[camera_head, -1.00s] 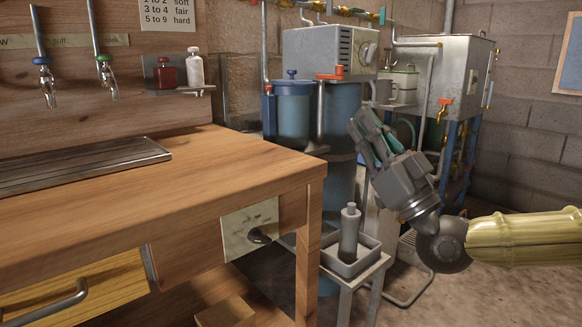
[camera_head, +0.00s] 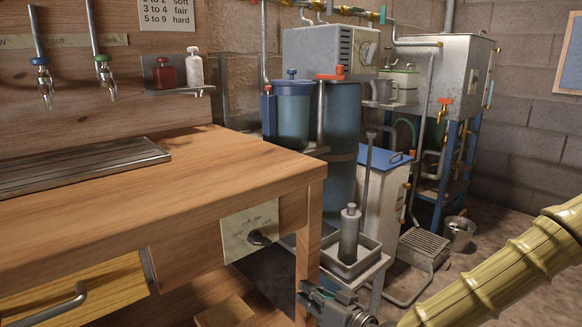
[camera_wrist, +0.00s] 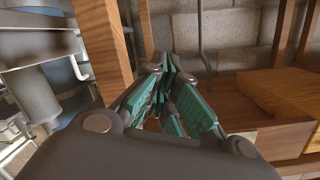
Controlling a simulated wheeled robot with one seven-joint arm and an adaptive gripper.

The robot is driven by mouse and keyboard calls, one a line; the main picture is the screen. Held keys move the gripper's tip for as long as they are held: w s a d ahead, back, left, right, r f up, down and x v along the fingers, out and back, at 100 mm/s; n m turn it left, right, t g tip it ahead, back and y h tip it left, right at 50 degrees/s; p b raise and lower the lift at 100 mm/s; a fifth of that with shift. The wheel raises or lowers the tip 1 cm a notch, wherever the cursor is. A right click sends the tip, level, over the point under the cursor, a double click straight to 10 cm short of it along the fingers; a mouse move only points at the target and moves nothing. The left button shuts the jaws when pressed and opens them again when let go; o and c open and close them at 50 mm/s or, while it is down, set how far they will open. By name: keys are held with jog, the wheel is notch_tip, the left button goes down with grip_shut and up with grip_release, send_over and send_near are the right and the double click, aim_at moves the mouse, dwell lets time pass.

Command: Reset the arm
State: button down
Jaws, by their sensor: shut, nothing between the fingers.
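My gripper (camera_head: 318,296) is low in the head view, near the right front leg of the wooden bench (camera_head: 200,180). It points left toward the space under the bench. In the wrist view its teal-padded fingers (camera_wrist: 168,75) come together with nothing between them. Part of my gripper's wrist is cut off by the bottom edge of the head view.
A small stand with a tray (camera_head: 345,265) holding a grey bottle (camera_head: 349,235) is just above my gripper. A white cabinet with a blue lid (camera_head: 385,158), a metal bucket (camera_head: 459,232) and a blue tank (camera_head: 293,110) stand behind. Floor is clear at right.

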jog(key=s+d+f+m+g+h, duration=0.1)
jog(key=s+d+f+g+h, duration=0.1)
jog(key=s+f, duration=0.5)
jog(key=s+d+f+g+h, duration=0.1)
jog(key=s+f+g, duration=0.1)
jog(key=f, duration=0.8)
jog(key=s+d+f+m+g+h, duration=0.1)
jog(key=s+d+f+g+h, duration=0.15)
jog(key=s+f, duration=0.45)
jog(key=s+d+f+m+g+h, duration=0.2)
jog(key=s+d+f+g+h, duration=0.35)
jog(key=s+d+f, duration=1.1)
jog(key=a+r+p, duration=0.3)
jog(key=r+p, duration=3.5)
jog(key=r, duration=0.1)
jog(key=shift+s+r+p, duration=0.15)
jog(key=shift+s+p, duration=0.2)
jog(key=shift+p, duration=0.05)
jog(key=c, duration=2.2)
grip_release()
